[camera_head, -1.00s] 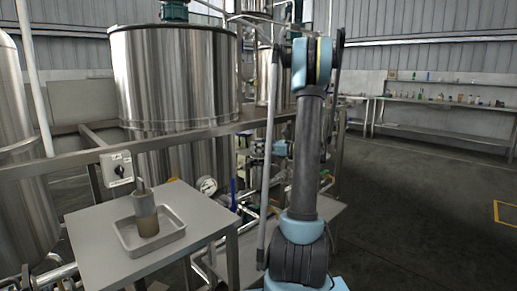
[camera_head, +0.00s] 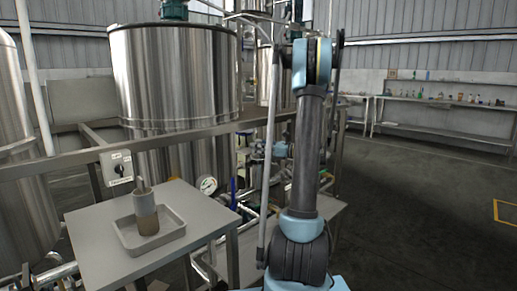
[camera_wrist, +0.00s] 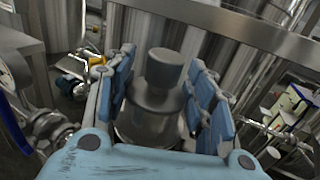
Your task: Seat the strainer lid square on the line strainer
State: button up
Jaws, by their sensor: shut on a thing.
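In the wrist view my gripper (camera_wrist: 162,95) is shut on a grey stepped piece with a round knob on top, which I take to be the strainer lid (camera_wrist: 165,68). The blue fingers stand on its left and right sides. A wider shiny cylindrical part shows below the knob, between the fingers. I cannot tell whether it belongs to the lid or to the line strainer, nor whether the lid sits square. In the head view my gripper and the lid are out of sight, and I cannot pick out the line strainer there.
A small steel table (camera_head: 95,235) at the lower left carries a shallow tray (camera_head: 178,238) with an upright grey-and-brown cylinder (camera_head: 146,216). A large steel tank (camera_head: 175,75), pipes and a round gauge (camera_head: 208,185) crowd the space behind. Open floor (camera_head: 420,210) lies to the right.

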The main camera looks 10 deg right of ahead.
jog(key=shift+f, duration=0.95)
jog(key=o, duration=1.4)
jog(key=shift+o, duration=0.2)
jog(key=v, duration=1.2)
jog(key=shift+f, duration=0.1)
